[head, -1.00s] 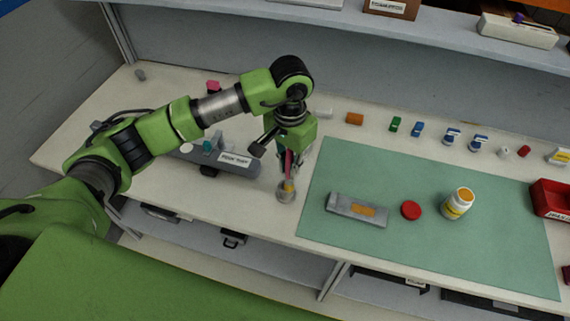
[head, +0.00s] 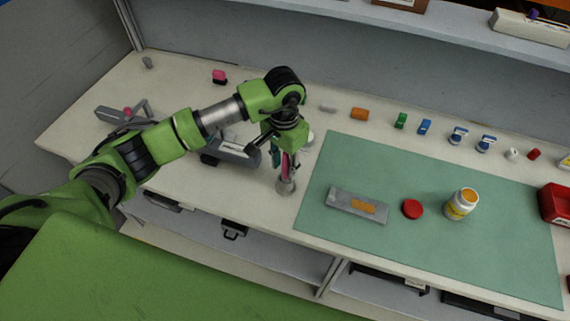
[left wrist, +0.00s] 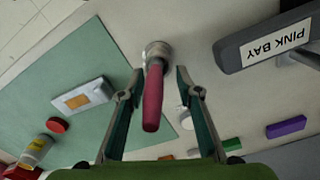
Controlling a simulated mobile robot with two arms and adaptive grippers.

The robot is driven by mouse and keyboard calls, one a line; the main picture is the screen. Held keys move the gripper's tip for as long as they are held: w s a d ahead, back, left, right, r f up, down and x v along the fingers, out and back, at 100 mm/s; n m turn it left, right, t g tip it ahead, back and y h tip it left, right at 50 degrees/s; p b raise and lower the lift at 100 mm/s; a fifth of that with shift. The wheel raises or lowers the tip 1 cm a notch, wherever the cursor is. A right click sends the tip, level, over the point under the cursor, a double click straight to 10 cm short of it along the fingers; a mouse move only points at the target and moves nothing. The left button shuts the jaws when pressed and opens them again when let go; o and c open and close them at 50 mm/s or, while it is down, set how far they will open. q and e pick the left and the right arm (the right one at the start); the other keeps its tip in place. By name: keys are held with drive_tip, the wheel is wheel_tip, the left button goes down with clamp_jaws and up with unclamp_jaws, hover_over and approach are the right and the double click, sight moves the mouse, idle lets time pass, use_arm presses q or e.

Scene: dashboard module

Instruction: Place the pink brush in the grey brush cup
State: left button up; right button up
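The pink brush (left wrist: 153,97) stands with its lower end in the mouth of the small grey cup (left wrist: 157,50). Its handle points up towards my wrist camera. In the head view the pink handle (head: 285,164) shows above the grey cup (head: 286,187), partly hidden by my left gripper (head: 283,172). In the left wrist view my left gripper (left wrist: 160,72) is open, with a finger on each side of the brush and visible gaps between. The brush's lower tip is hidden in the cup. My right gripper is not in view.
A grey tray labelled PINK BAY (left wrist: 272,45) is beside the cup. The green mat (head: 420,250) holds a grey block with an orange patch (head: 357,206), a red cap (head: 412,209) and a bottle (head: 461,204). Several small items line the back.

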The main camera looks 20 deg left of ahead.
use_arm(q)
drive_tip(key=shift+d+r, duration=0.1)
drive_tip(key=shift+d, duration=0.1)
wheel_tip(320, 180, up, 11)
drive_tip(key=b, duration=0.4)
drive_tip(key=shift+w+b, duration=0.1)
drive_tip(key=shift+b, duration=0.2)
drive_tip(key=shift+r, duration=0.45)
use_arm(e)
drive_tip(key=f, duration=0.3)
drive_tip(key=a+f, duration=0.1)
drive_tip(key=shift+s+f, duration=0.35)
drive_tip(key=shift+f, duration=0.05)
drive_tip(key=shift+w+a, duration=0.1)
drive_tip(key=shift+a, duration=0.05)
